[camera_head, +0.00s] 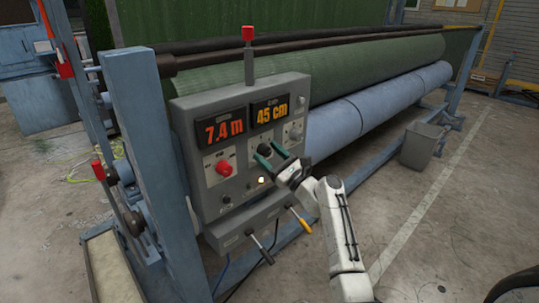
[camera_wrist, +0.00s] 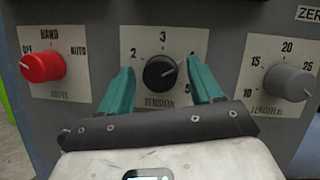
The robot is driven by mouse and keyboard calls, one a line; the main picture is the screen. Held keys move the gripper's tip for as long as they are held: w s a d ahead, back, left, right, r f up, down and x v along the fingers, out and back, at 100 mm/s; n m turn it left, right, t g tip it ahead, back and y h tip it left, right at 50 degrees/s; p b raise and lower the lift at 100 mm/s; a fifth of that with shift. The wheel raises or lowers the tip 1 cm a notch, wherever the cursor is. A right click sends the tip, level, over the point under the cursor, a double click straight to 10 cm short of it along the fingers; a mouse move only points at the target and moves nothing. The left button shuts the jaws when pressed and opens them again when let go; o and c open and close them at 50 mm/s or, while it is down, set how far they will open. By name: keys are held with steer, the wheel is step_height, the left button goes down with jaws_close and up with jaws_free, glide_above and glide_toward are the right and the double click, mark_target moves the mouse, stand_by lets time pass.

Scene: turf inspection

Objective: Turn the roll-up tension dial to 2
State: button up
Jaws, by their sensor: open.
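The tension dial (camera_wrist: 160,73) is a round black knob on a pale plate marked TENSION. The numbers 2, 3 and 5 show around it, and the place between 3 and 5 is partly behind a finger. The dial's pale pointer mark appears to lean to the upper right, past 3; its exact number is hard to read. My gripper (camera_wrist: 160,68) is open, with one green finger on each side of the dial. I cannot tell whether either finger touches it. In the head view my gripper (camera_head: 269,153) is at the front of the grey control panel (camera_head: 205,203).
A red drive knob (camera_wrist: 42,67) is left of the dial, and a grey length knob (camera_wrist: 289,81) is right. Displays read 7.4 m (camera_head: 223,129) and 45 cm (camera_head: 270,111). Two levers (camera_head: 262,249) stick out below. Green and blue-grey rolls lie behind. A grey bin (camera_head: 421,146) stands at right.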

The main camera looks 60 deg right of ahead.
steer(key=shift+c, duration=0.4)
steer(key=c, duration=1)
